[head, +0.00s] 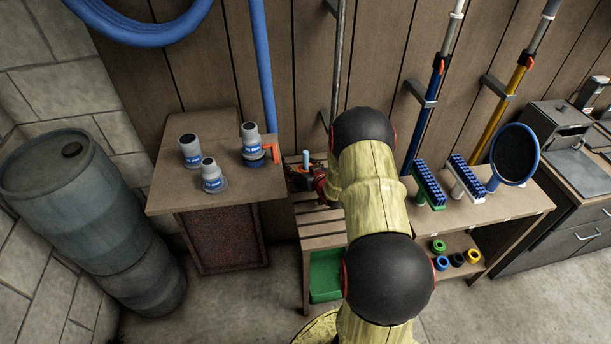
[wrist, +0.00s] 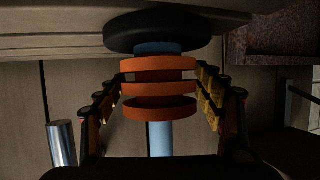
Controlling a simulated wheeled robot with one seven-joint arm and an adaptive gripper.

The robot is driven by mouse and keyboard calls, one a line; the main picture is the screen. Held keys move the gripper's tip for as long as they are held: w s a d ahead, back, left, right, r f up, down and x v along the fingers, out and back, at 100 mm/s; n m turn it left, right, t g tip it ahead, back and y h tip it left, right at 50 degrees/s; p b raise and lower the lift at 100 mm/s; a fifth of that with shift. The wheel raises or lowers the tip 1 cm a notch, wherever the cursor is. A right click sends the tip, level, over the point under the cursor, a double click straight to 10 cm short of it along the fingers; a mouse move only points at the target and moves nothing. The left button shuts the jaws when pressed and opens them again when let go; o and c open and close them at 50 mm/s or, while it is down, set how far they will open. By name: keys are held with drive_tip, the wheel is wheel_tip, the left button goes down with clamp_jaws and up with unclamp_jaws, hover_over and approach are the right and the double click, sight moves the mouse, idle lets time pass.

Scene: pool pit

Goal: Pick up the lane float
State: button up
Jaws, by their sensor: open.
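The lane float shows in the wrist view as a stack of orange rings (wrist: 160,88) on a blue post, with a black disc (wrist: 160,33) at one end. That view appears upside down, the disc lying toward the wooden surface. My gripper (wrist: 161,82) is open, one finger on each side of the orange rings. Gaps seem to show on both sides; contact cannot be told. In the head view the float's blue post (head: 306,157) rises above the small slatted bench (head: 318,226). My gripper (head: 318,182) is beside it, partly hidden by my arm.
A table (head: 166,200) with several grey bottles stands left of the bench, beside a blue barrel (head: 80,195). Right are a shelf (head: 530,203) with brushes and a round net (head: 515,153). A grey pole (head: 338,60) and blue pole (head: 262,70) stand behind.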

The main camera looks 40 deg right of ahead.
drive_tip(key=shift+r, duration=0.1)
drive_tip(key=shift+c, duration=0.3)
drive_tip(key=c, duration=1.3)
